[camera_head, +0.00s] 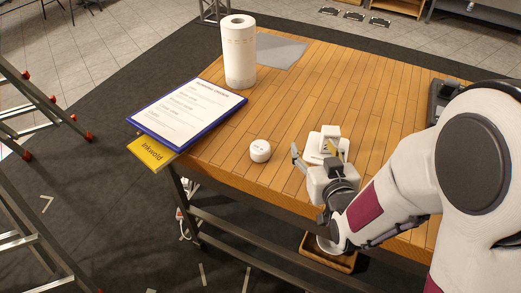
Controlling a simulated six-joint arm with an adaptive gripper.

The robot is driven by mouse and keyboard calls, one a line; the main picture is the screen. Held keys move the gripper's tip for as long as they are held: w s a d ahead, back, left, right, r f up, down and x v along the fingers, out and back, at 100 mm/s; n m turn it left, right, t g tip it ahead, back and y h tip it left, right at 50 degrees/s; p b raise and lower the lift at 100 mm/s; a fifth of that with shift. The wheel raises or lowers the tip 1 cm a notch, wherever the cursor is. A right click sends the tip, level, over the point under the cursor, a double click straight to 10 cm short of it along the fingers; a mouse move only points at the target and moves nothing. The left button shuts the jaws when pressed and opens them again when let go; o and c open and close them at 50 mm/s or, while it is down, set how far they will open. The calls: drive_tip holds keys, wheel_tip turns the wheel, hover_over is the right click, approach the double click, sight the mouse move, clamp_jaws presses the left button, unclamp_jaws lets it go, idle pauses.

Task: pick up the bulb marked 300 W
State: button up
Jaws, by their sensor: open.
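A small squat white round thing (260,151) with tiny dark print on it stands on the wooden table, left of my gripper. It may be a bulb, but its marking is too small to read. My gripper (314,152) is open low over the table near its front edge, with its fingers spread. A white blocky thing (323,135) sits just beyond the fingers, partly hidden by my gripper. I cannot tell whether the fingers touch it. I cannot make out 300 W on anything.
The wooden table (208,168) also carries a paper roll (239,55), a blue-edged clipboard (188,108), a yellow "Inkvold" item (151,153), a grey sheet (280,50) and a dark device (440,98) at right. The middle boards are clear. Ladders (40,105) stand at left.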

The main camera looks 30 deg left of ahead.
sight(264, 156)
drive_tip(key=s+a+f+y, duration=0.1)
drive_tip(key=s+a, duration=0.1)
drive_tip(key=s+a+f+n+y, duration=0.1)
drive_tip(key=s+a+f, duration=0.1)
drive_tip(key=a, duration=0.1)
drive_tip(key=s+a+f+n+y, duration=0.1)
drive_tip(key=s+a+y, duration=0.1)
drive_tip(key=a, duration=0.1)
drive_tip(key=shift+a+f, duration=0.1)
drive_tip(key=shift+f, duration=0.3)
drive_tip(key=shift+s+a+y, duration=0.2)
drive_tip(key=shift+s+y, duration=0.1)
drive_tip(key=shift+s, duration=0.15)
drive_tip(key=shift+x, duration=1.3)
drive_tip(key=shift+w, duration=0.1)
drive_tip(key=shift+x, duration=2.55)
drive_tip(key=shift+r, duration=0.15)
drive_tip(key=c, duration=1.2)
